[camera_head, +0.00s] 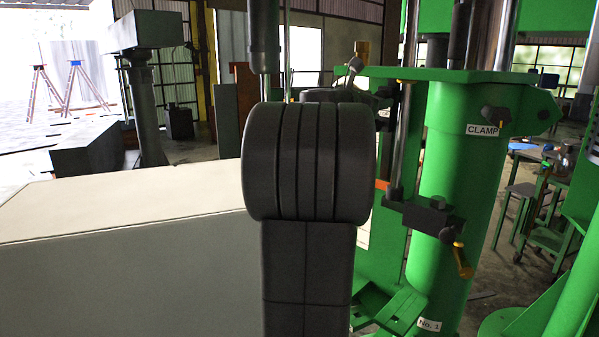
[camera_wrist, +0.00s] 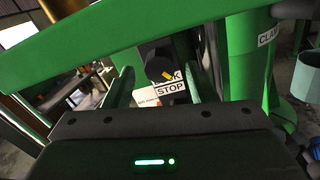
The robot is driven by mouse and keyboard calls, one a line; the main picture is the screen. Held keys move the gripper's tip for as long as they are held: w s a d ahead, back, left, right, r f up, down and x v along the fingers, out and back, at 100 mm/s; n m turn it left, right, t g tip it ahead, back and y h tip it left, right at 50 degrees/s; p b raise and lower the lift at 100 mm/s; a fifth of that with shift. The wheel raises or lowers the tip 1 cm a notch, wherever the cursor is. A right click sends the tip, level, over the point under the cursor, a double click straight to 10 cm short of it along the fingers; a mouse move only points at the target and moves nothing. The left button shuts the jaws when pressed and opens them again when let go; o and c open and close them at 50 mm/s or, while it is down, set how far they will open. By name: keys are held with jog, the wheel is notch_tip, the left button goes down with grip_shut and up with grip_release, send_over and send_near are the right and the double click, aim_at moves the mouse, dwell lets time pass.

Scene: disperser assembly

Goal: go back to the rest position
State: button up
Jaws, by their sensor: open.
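My gripper (camera_wrist: 163,88) shows in the wrist view, with its dark body and small green light along the bottom. Its two fingers stand apart, and I see nothing held between them. I cannot tell how far the knob is from the fingertips. In the head view my dark arm fills the middle, and my gripper cannot be made out there.
A green machine column (camera_head: 450,190) labelled CLAMP stands right of my arm, with a yellow-tipped handle (camera_head: 461,260) on it. A green beam (camera_wrist: 130,40) crosses the top of the wrist view. A large pale-topped block (camera_head: 120,205) lies to the left. A cart (camera_head: 545,200) stands far right.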

jog(key=n+p, duration=0.5)
jog(key=shift+s+r, duration=0.1)
jog(key=shift+r, duration=0.2)
jog(key=b+v, duration=0.3)
jog(key=v, duration=0.8)
jog(key=shift+f, duration=0.2)
jog(key=shift+s, duration=0.1)
